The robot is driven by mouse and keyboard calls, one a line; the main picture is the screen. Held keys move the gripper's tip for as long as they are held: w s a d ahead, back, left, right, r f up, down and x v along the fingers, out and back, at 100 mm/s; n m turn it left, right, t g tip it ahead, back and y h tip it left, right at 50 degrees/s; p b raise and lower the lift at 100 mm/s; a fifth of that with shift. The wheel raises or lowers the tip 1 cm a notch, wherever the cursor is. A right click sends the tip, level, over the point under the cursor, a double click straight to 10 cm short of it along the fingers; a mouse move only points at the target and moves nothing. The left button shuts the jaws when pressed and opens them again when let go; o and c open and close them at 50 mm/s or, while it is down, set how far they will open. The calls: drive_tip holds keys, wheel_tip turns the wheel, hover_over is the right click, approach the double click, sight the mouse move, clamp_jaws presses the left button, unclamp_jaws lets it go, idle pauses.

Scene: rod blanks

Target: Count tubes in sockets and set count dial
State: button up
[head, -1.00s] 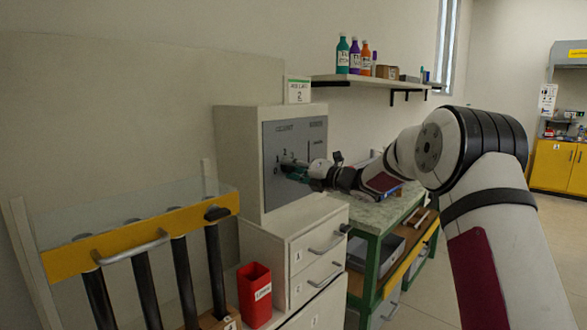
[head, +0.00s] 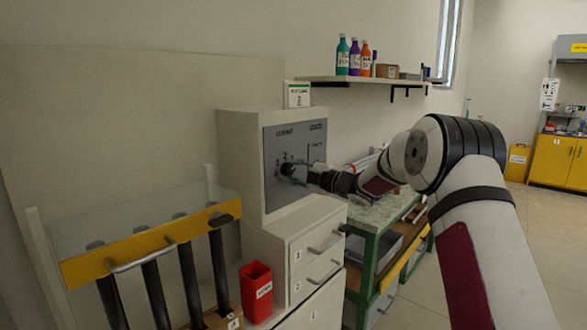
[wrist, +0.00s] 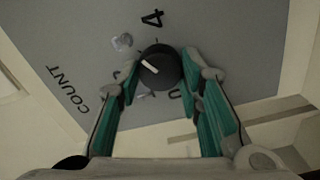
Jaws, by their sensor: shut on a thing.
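The count dial is a black round knob (wrist: 161,68) with a white pointer mark on a grey panel (head: 312,150) on a pale cabinet. In the wrist view the mark slants toward the upper left; a 4 stands above the knob, and other numerals are partly hidden or blurred. My gripper (wrist: 160,75) has its green fingers on both sides of the knob, shut on it. In the head view my gripper (head: 296,173) is at the panel. Several dark tubes (head: 155,292) stand upright at the left, behind a yellow bar (head: 140,249); their lower ends are partly out of view.
A red bin (head: 256,291) stands beside the drawers (head: 315,250). A green-framed bench (head: 371,250) is right of the cabinet, under my arm. A wall shelf (head: 365,80) holds bottles. Open floor lies at the right.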

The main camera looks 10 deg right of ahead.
drive_tip(key=m+p, duration=0.1)
drive_tip(key=m, duration=0.3)
drive_tip(key=shift+r+m+p, duration=0.1)
drive_tip(key=shift+m+p, duration=0.2)
drive_tip(key=shift+p, duration=0.05)
drive_tip(key=shift+d+m+p, duration=0.1)
drive_tip(key=shift+m+p, duration=0.45)
drive_tip(key=shift+m, duration=1.35)
drive_tip(key=o, duration=1.1)
drive_tip(key=shift+o, duration=0.2)
drive_tip(key=v, duration=1.2)
